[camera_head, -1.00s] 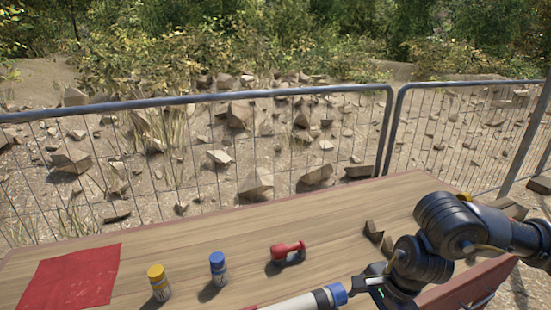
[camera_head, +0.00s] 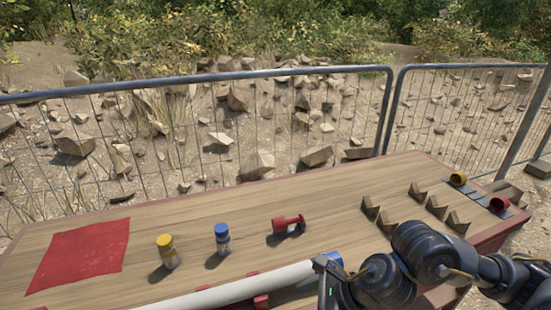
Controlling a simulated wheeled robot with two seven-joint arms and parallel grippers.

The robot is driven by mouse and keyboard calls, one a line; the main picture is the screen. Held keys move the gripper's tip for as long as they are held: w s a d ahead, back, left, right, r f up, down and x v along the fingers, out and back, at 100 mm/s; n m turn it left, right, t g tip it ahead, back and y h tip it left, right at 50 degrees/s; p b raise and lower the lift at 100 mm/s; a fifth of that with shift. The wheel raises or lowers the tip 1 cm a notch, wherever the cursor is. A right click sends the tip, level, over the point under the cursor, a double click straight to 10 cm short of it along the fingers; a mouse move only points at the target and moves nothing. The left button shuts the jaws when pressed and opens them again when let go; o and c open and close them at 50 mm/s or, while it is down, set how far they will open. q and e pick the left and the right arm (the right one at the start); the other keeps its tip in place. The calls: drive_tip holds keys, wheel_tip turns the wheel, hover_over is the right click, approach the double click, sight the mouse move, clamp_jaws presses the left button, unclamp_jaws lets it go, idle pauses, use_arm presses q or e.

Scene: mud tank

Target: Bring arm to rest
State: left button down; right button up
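My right arm comes in from the right edge and bends over the table's front right. Its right gripper (camera_head: 330,290) is at the lower edge, beside the blue-capped end of a white tube (camera_head: 245,288). Its fingers are partly cut off, so I cannot tell whether it is open or shut, or whether it touches the tube. My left gripper is not in view.
The wooden table (camera_head: 190,225) holds a red cloth (camera_head: 80,255), a yellow-capped bottle (camera_head: 168,252), a blue-capped bottle (camera_head: 222,239) and a red object (camera_head: 288,224). Several wooden blocks (camera_head: 418,192) stand at right. A metal fence (camera_head: 200,88) runs behind.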

drive_tip(key=a+r+m+t+y, duration=0.2)
drive_tip(key=a+m+t+y, duration=0.15)
drive_tip(key=a+m, duration=0.55)
drive_tip(key=s+d+f+m+t+h, duration=0.15)
drive_tip(key=d+f+m+h, duration=0.35)
drive_tip(key=d+m, duration=0.75)
drive_tip(key=s+d+f+m+t+h, duration=0.15)
drive_tip(key=d+f+m+h, duration=0.4)
drive_tip(key=m, duration=1.35)
drive_tip(key=s+d+f+m+g+h, duration=0.1)
drive_tip(key=s+d+f+m+g, duration=0.3)
drive_tip(key=s, duration=0.3)
drive_tip(key=s+d+f+m+g, duration=0.2)
drive_tip(key=s+d+f+m, duration=0.3)
drive_tip(key=s+d+m, duration=0.15)
wheel_tip(320, 180, down, 25)
drive_tip(key=a+n, duration=0.1)
drive_tip(key=s+d+f+g, duration=0.2)
drive_tip(key=s+f, duration=1.4)
drive_tip(key=s, duration=0.1)
drive_tip(key=shift+s+d+f, duration=0.2)
drive_tip(key=shift+d+f, duration=0.1)
drive_tip(key=shift+d, duration=0.05)
